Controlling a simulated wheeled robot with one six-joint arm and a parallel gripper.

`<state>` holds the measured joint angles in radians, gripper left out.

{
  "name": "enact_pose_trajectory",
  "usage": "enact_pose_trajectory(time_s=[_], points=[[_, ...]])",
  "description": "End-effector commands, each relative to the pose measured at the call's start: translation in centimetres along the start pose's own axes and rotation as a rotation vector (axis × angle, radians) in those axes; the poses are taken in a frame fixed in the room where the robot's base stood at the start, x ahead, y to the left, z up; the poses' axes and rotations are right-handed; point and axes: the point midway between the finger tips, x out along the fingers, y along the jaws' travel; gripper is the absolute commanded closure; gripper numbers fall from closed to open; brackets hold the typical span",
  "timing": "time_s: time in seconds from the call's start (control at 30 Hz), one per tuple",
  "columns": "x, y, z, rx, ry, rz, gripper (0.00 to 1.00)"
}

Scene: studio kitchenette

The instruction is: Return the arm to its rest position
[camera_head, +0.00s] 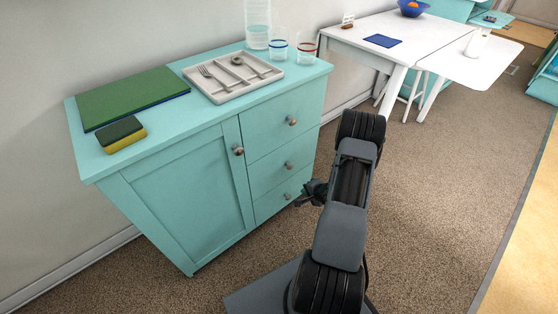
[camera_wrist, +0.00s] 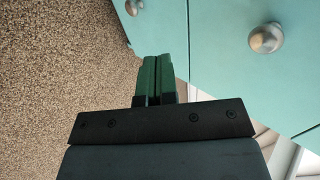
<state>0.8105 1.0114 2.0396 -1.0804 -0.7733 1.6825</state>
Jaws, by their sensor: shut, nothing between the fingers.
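My gripper (camera_wrist: 153,80) is shut and empty in the wrist view, with its two green-tipped fingers side by side. A round metal knob (camera_wrist: 266,38) on a turquoise cabinet front shows to its right, apart from the fingers. In the head view my gripper (camera_head: 307,195) is a small dark shape beside the drawer side of the turquoise cabinet (camera_head: 185,195). Part of it is hard to make out. My arm (camera_head: 343,235) is folded upward in front of the cabinet, over the carpet.
On the cabinet top are a green board (camera_head: 130,95), a sponge (camera_head: 122,134), a cutlery tray (camera_head: 220,98) and two glasses (camera_head: 279,47). A white table (camera_head: 390,30) stands behind. Carpet (camera_head: 450,180) to the right is clear.

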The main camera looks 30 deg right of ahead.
Motion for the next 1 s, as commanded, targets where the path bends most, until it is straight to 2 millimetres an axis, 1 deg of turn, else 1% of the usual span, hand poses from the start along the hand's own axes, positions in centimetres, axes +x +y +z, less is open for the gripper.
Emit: enact_pose_trajectory(time_s=[0.17, 0.27, 0.37, 0.47, 0.5, 0.57, 0.6, 0.63, 0.67, 0.7, 0.77, 0.8, 0.87, 0.9, 0.97, 1.0], points=[[-0.3, 0.0, 0.0, 0.0, 0.001, 0.0, 1.0], [-0.8, -1.0, -0.2, -0.023, 0.01, 0.007, 1.0], [-2.6, -4.2, -0.7, -0.107, 0.047, 0.042, 1.0], [-5.8, -9.8, -1.1, -0.252, 0.108, 0.106, 1.0], [-7.5, -12.5, -1.1, -0.319, 0.136, 0.14, 1.0], [-10.2, -16.6, -0.8, -0.422, 0.173, 0.195, 1.0], [-12.2, -19.2, -0.4, -0.488, 0.193, 0.232, 1.0], [-13.7, -21.1, 0.0, -0.534, 0.206, 0.259, 1.0], [-15.2, -22.9, 0.5, -0.578, 0.216, 0.287, 1.0], [-17.2, -25.3, 1.4, -0.633, 0.226, 0.32, 1.0], [-20.4, -28.6, 2.9, -0.713, 0.23, 0.368, 1.0], [-22.7, -30.7, 4.0, -0.764, 0.225, 0.399, 1.0], [-26.0, -33.5, 6.1, -0.835, 0.208, 0.439, 1.0], [-28.3, -35.2, 7.6, -0.881, 0.19, 0.462, 1.0], [-31.7, -37.4, 9.9, -0.949, 0.152, 0.49, 1.0], [-33.9, -38.5, 11.5, -0.991, 0.119, 0.505, 1.0]])
